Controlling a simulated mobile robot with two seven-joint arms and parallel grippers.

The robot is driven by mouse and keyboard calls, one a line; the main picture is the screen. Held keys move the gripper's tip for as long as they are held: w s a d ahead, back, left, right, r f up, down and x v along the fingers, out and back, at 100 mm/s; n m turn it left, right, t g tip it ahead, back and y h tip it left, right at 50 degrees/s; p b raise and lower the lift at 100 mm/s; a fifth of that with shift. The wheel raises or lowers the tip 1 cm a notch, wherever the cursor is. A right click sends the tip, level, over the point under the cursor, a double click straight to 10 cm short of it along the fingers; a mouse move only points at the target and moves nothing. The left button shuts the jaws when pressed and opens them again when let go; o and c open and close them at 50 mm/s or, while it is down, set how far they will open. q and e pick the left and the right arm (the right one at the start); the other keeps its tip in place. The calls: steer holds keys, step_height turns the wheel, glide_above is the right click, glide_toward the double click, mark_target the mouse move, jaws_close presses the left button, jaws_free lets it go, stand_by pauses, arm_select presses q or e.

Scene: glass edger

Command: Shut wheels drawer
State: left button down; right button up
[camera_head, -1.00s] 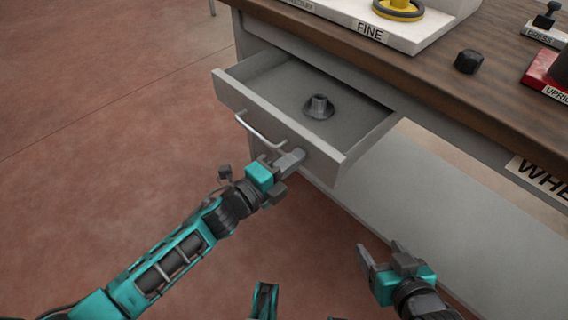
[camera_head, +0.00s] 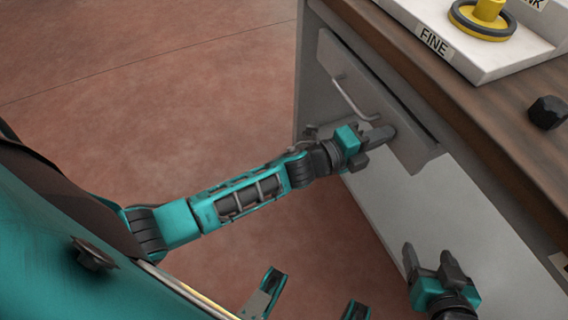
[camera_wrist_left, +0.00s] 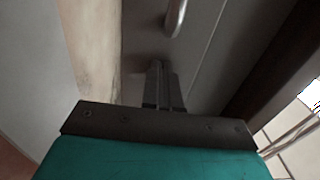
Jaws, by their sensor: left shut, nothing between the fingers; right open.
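The grey wheels drawer (camera_head: 370,90) sits almost flush in the bench; a narrow dark gap shows along its top edge and its inside is hidden. Its curved metal handle (camera_head: 352,100) is on the front, and also shows in the left wrist view (camera_wrist_left: 176,17). My left gripper (camera_head: 388,134) is shut and empty, its fingertips at the drawer front below and right of the handle. In the left wrist view the closed fingers (camera_wrist_left: 158,75) point at the grey front and seem to touch it. My right gripper (camera_head: 426,258) is open and empty, low in front of the bench's grey panel.
The wooden bench top (camera_head: 470,100) overhangs the drawer. On it are a white tray (camera_head: 430,38) labelled FINE with a yellow and black wheel (camera_head: 482,18), and a dark knob (camera_head: 547,112). The red floor (camera_head: 180,90) left of the bench is clear.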

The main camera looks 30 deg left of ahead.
arm_select(q)
steer(key=shift+w+d+r, duration=0.15)
steer(key=shift+w+d, duration=0.3)
steer(key=shift+w, duration=0.15)
steer(key=shift+r, duration=0.1)
